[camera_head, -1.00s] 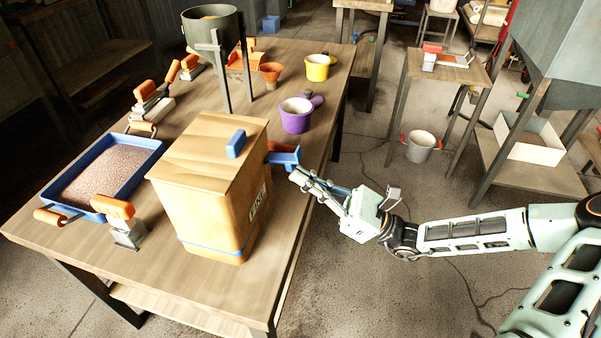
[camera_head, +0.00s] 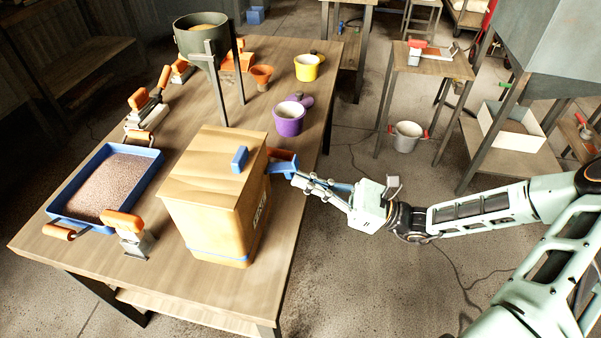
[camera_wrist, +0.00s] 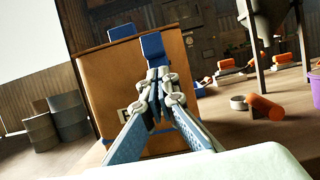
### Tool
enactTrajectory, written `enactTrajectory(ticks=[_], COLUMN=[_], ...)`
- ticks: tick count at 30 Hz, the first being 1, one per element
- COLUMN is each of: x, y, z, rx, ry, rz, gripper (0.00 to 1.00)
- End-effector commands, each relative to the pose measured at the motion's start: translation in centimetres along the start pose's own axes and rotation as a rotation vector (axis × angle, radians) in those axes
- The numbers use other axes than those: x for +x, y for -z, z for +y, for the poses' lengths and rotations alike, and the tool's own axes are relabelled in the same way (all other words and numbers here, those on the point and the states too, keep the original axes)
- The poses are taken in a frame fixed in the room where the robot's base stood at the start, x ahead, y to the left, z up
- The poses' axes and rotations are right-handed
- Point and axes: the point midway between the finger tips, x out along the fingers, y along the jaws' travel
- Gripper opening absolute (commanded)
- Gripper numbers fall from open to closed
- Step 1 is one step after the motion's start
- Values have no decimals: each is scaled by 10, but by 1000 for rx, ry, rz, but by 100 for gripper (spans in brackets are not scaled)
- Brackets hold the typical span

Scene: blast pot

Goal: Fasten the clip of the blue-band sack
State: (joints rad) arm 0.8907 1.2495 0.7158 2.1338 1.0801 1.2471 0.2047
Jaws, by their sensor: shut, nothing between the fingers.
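The blue-band sack (camera_head: 215,205) is a tan, box-shaped sack standing upright on the workbench, with a thin blue band near its bottom. A small blue block (camera_head: 239,158) sits on its top. A blue clip lever (camera_head: 283,168) sticks out from its upper right side; it also shows in the wrist view (camera_wrist: 152,45), straight beyond my fingers. My gripper (camera_head: 298,181) is shut and empty, with its fingertips close to the lever's outer end. I cannot tell whether they touch it. In the wrist view, my fingers (camera_wrist: 157,100) hide part of the sack (camera_wrist: 95,85).
A blue tray of grit (camera_head: 62,200) and an orange-handled tool (camera_head: 130,235) lie left of the sack. A purple pot (camera_head: 289,120), a yellow pot (camera_head: 307,68) and a dark hopper on legs (camera_head: 203,45) stand behind.

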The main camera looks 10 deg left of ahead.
Motion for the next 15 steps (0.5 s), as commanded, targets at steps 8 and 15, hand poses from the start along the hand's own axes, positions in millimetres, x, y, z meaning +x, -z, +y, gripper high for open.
enactTrajectory(ticks=[8,15], x=[-1,0], y=[-18,-25], z=[0,0], rx=[-1,-1], ry=[-2,-3], rz=[115,207], gripper=[0,0])
